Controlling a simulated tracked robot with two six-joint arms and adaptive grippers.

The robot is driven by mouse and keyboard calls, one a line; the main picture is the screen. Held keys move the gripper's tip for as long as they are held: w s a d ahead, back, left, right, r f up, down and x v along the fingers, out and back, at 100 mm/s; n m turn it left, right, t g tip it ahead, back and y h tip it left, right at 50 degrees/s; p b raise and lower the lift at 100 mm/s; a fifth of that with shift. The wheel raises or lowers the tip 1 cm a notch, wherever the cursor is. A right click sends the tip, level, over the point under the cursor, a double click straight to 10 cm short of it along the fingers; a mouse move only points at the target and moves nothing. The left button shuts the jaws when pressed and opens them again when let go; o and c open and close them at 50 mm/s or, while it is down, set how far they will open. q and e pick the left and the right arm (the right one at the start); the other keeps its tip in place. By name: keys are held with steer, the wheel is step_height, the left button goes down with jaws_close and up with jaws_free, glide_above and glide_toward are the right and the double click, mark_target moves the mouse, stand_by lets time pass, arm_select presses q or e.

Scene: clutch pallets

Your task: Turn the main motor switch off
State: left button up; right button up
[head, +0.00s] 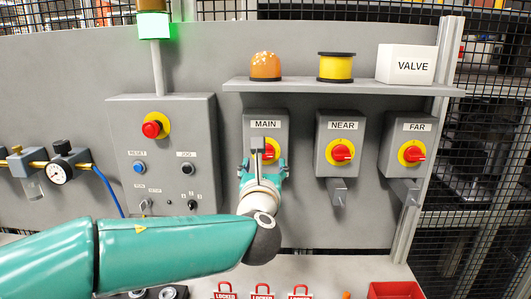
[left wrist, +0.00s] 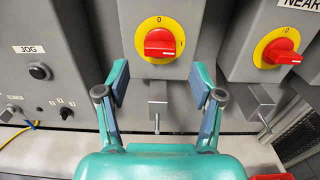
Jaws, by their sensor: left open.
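The MAIN switch (head: 271,146) is a red rotary handle on a yellow ring on a grey box, partly hidden behind my gripper in the head view. My left gripper (head: 263,170) is in front of the lower part of this box. In the left wrist view its open fingers (left wrist: 159,80) are spread either side below the handle, empty and apart from it. My right gripper is not in view.
A grey hasp (left wrist: 157,101) sticks out below the MAIN box. The NEAR switch (head: 342,152) and FAR switch (head: 413,154) stand to the right. A control box (head: 150,110) with a red button is left. A shelf (head: 330,87) runs above. Red LOCKED padlocks (head: 262,292) lie below.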

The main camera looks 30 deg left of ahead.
mark_target(265, 157)
arm_select(q)
steer(key=p+x, duration=0.1)
steer(key=x, duration=0.4)
steer(key=shift+w, duration=0.25)
steer(key=c, duration=1.1)
